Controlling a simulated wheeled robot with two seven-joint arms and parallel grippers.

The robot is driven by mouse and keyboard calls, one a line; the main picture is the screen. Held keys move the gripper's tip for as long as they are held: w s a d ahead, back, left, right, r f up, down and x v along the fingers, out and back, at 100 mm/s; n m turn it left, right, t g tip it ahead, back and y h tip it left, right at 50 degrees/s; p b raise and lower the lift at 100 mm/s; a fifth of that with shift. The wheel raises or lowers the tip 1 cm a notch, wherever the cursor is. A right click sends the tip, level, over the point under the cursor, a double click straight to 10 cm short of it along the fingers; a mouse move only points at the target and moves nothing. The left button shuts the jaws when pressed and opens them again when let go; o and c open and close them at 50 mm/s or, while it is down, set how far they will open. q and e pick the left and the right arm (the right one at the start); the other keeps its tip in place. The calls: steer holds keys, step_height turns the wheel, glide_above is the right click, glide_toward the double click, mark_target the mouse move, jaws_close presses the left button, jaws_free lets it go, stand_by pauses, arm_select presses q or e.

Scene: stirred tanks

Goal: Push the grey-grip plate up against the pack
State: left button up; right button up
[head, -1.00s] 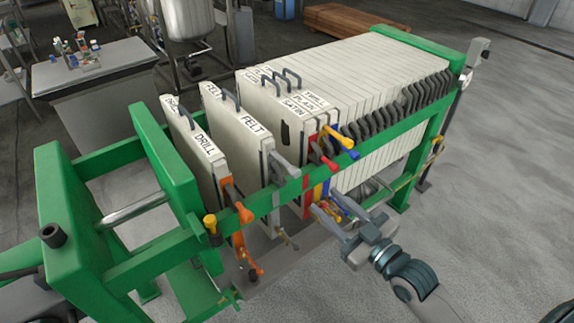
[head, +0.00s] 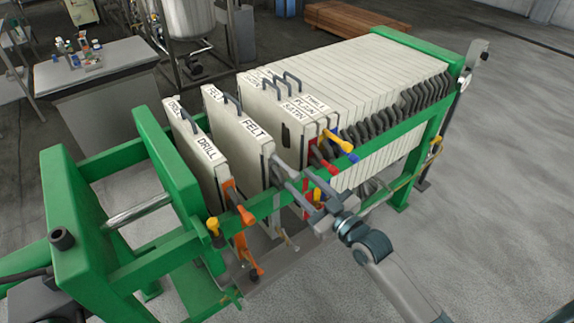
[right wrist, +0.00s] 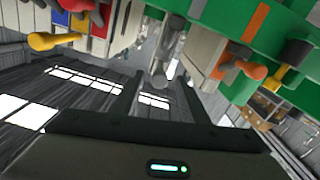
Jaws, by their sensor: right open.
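The grey-grip plate (head: 235,140) is a pale slab labelled FELT, upright on the green rails. A gap separates it from the pack (head: 370,90), whose near plates are labelled SATIN, PLAIN and TWILL. My right gripper (head: 291,178) is at the near rail, beside the plate's upper grey grip, which its fingers largely hide in the head view. In the right wrist view, the open fingers (right wrist: 160,90) have a grey grip (right wrist: 158,80) between or just beyond their tips; contact cannot be told. My left gripper is not in view.
The orange-grip DRILL plate (head: 200,150) stands left of the FELT plate, with a gap between. Red, yellow and blue grips (head: 341,142) stick out from the pack close to my right gripper. The green frame's rail (head: 400,133) runs along the near side. Floor at right is clear.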

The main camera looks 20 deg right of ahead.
mark_target(287, 169)
steer(key=p+x, duration=0.1)
steer(key=x, duration=0.6)
steer(key=shift+p, duration=0.3)
jaws_close()
